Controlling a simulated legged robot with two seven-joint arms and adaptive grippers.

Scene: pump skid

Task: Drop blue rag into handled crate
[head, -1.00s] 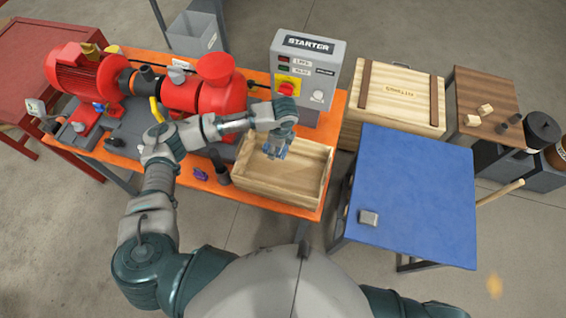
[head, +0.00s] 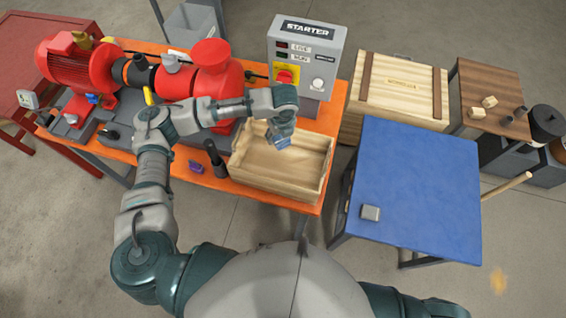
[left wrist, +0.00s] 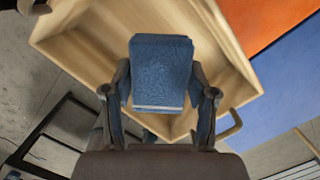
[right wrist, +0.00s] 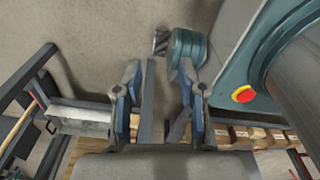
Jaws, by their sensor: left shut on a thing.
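The blue rag (head: 284,143) is a small folded block in my left gripper (head: 279,136). The left wrist view shows the rag (left wrist: 160,72) between the two fingers (left wrist: 160,95), over the inside of the crate. The handled crate (head: 268,190) is a light wooden open box on the orange bench, below the gripper. The gap between rag and crate floor is hard to judge. My right gripper (right wrist: 158,80) has its fingers apart with nothing held between them.
The starter box (head: 304,55) stands behind the crate, and the red pump (head: 210,75) is to its left. A black cylinder (head: 215,158) and purple item (head: 196,167) are left of the crate. A blue table (head: 415,180) with a grey block (head: 370,213) is at right.

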